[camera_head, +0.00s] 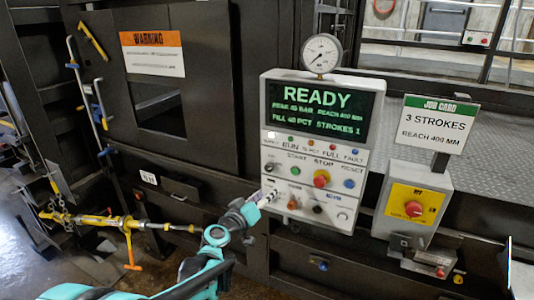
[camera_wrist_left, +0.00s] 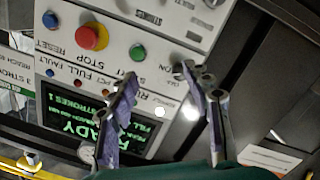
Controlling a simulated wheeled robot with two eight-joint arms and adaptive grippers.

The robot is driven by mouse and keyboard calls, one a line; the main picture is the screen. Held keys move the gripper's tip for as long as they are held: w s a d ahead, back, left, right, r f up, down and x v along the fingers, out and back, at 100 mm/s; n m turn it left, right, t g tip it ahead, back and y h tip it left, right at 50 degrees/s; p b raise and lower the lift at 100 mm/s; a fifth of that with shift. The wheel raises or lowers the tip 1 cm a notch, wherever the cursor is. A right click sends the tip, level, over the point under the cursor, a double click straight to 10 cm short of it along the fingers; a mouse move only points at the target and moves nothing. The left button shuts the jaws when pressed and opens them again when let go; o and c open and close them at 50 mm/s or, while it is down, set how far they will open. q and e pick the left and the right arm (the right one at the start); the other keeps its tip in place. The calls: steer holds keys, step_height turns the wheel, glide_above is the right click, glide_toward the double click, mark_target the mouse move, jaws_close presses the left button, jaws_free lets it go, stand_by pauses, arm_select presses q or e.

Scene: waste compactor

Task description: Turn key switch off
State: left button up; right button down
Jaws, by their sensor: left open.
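The key switch (camera_head: 270,167) is a small dark knob at the left end of the button row on the white control panel (camera_head: 264,110). In the left wrist view, turned upside down, the key switch (camera_wrist_left: 185,70) shows near the right fingertip, beside an "ON" label. My left gripper (camera_head: 271,194) is in front of the panel's lower left, just below the switch in the head view. In the wrist view its fingers (camera_wrist_left: 168,80) are apart with nothing held between them. I cannot tell whether a fingertip touches the switch. My right gripper is not in view.
The green start button (camera_head: 295,170), red stop button (camera_head: 321,179) and blue reset button (camera_head: 349,183) sit right of the switch. The screen (camera_head: 318,107) reads READY. A yellow emergency-stop box (camera_head: 413,205) and a job card (camera_head: 436,124) are further right.

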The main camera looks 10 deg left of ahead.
arm_select(q)
steer(key=n+t+y+p, duration=0.1)
steer(key=n+t+p, duration=0.1)
glide_toward(268, 169)
steer(key=w, duration=0.1)
steer(key=x, duration=0.8)
steer(key=shift+d+p, duration=0.1)
steer(key=shift+p, duration=0.2)
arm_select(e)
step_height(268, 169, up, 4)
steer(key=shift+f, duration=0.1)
arm_select(q)
jaws_close()
